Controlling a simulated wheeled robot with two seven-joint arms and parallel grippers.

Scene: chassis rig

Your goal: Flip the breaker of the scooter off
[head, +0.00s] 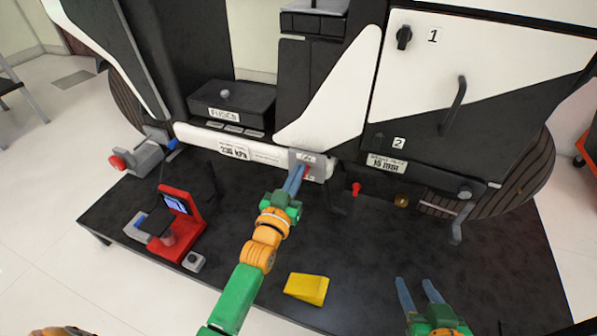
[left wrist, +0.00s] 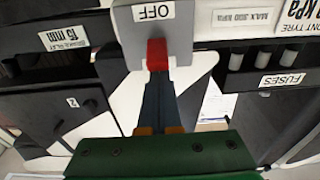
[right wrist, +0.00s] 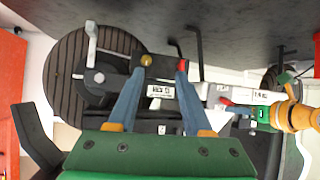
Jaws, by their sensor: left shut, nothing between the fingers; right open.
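The scooter's breaker is a grey plate (head: 318,169) on the white lower rail, with a small red lever (head: 306,174). In the left wrist view the plate (left wrist: 185,42) carries an OFF label, and the red lever (left wrist: 157,54) lies below that label. My left gripper (head: 300,170) is shut and empty, its fingertips at the red lever. The left wrist view shows these fingertips (left wrist: 156,76) right against or just in front of the lever; I cannot tell if they touch. My right gripper (head: 416,284) is open and empty over the table's right part.
The black table (head: 366,262) carries a yellow wedge (head: 307,288) and a red device with a screen (head: 178,226). A black fuse box (head: 232,105) is left of the breaker. A red knob (head: 356,188) and black stand hooks are right of it.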

